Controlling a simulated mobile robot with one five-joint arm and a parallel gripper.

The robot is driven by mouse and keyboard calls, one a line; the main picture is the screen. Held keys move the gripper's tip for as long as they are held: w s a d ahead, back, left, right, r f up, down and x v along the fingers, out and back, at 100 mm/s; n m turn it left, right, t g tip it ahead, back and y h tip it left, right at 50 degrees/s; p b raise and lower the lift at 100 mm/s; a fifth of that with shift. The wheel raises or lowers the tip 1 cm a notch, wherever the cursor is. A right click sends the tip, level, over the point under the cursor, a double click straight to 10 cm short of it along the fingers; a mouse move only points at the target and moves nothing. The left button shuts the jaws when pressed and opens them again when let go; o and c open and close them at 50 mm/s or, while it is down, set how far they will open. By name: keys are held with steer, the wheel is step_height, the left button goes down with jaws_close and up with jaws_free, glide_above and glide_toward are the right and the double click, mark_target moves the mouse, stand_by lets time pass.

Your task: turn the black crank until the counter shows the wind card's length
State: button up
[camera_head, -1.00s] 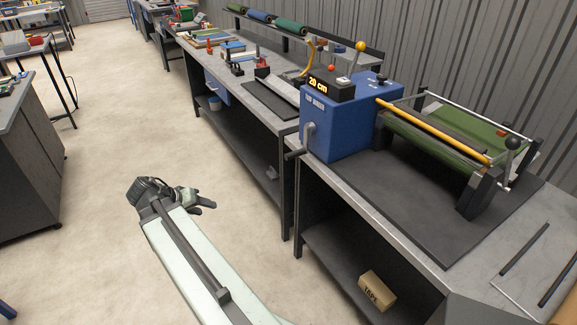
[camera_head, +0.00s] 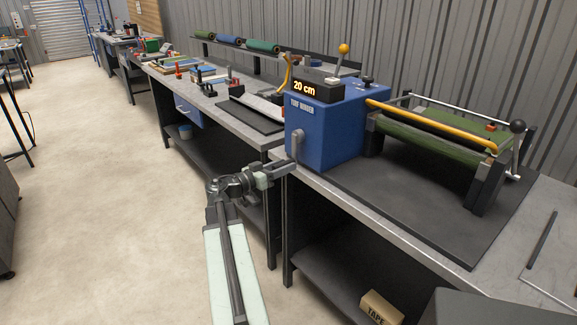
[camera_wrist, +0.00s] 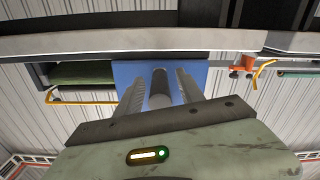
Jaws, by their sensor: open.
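The blue turf winder (camera_head: 325,130) stands on the bench; its counter (camera_head: 305,87) reads 20 cm in glowing digits. On its left-front face is the crank, whose grey arm (camera_head: 296,146) shows while its black grip is mostly hidden by my gripper (camera_head: 284,169). In the wrist view my gripper (camera_wrist: 160,88) is open, its two fingers on either side of a dark cylinder, apparently the crank grip (camera_wrist: 159,84), with the winder's blue face (camera_wrist: 127,74) behind. I cannot tell whether the fingers touch it. I cannot make out the wind card.
A yellow-knobbed lever (camera_head: 343,49) rises behind the counter. Turf rolls (camera_head: 228,41) lie on a back shelf. A tape box (camera_head: 381,307) sits below.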

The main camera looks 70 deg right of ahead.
steer(key=shift+x, duration=1)
jaws_close()
stand_by(0.7)
